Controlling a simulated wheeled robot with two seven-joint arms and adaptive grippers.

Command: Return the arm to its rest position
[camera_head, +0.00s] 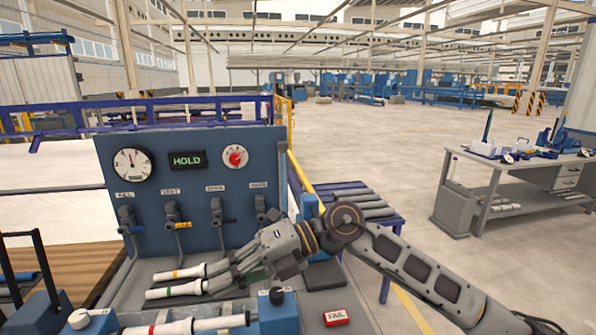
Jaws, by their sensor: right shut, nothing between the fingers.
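My right arm (415,268) reaches in from the lower right. Its gripper (238,268) points left, over the bench in front of the blue panel, with its fingers shut and nothing between them. A white pipe with an orange band (180,272) and one with a green band (173,292) lie near the fingertips. The fingers overlap their right ends in the picture, so I cannot tell whether they touch. A white pipe with a red band (170,326) lies nearer the front in a blue fixture (278,312). My left gripper does not show.
The blue panel (205,208) with gauges, a HOLD display (187,160) and several valves stands behind the gripper. A red FAIL block (336,317) is at the front. Grey pipes lie on a blue rack (352,197). A workbench (520,168) stands right, with open floor between.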

